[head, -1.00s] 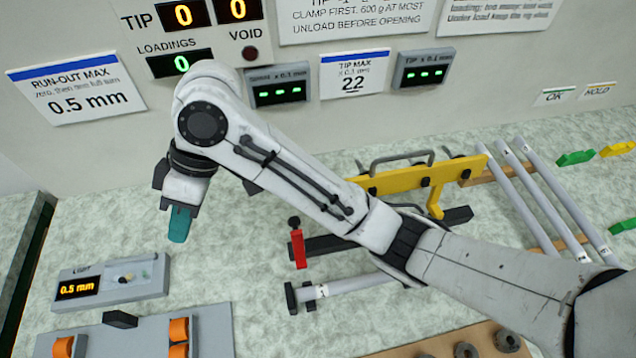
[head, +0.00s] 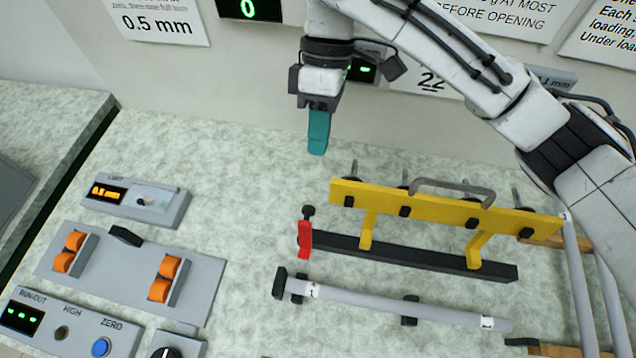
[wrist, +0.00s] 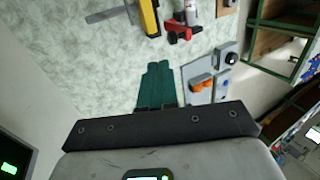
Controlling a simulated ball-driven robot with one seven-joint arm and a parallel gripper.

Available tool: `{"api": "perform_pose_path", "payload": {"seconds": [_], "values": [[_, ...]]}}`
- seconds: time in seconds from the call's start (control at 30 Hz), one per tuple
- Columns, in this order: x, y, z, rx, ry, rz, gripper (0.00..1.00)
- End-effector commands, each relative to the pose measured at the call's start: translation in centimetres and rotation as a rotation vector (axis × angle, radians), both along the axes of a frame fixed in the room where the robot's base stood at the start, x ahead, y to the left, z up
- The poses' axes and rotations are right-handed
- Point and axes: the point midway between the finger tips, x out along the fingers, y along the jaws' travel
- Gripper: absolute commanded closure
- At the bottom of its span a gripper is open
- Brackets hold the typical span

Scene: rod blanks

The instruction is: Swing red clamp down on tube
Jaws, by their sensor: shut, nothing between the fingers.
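The red clamp (head: 305,238) stands upright at the left end of a black bar, with a dark knob on top. It also shows in the wrist view (wrist: 179,34). The grey tube (head: 400,309) lies in front of the bar on dark supports, its left end by a black stop, with white labels near both ends. The clamp is behind the tube and apart from it. My gripper (head: 318,145), with teal fingers, is shut and empty, pointing down above the counter, behind the clamp. The fingers show side by side in the wrist view (wrist: 157,85).
A yellow rail (head: 440,208) with a grey handle stands behind the tube. A grey panel with orange rollers (head: 130,265) and a small readout box (head: 135,200) lie left. More tubes (head: 580,285) lie at the right. The counter between box and clamp is clear.

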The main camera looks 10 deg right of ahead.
Motion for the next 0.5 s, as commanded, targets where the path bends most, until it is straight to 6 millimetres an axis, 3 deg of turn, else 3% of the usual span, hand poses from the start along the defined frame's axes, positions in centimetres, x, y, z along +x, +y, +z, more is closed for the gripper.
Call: {"api": "perform_pose_path", "payload": {"seconds": [0.27, 0.5], "values": [[-0.4, 0.2, -1.0, 0.002, 0.001, -0.001, 1.0], [-2.0, 0.8, -4.5, 0.002, 0.001, -0.002, 1.0]]}}
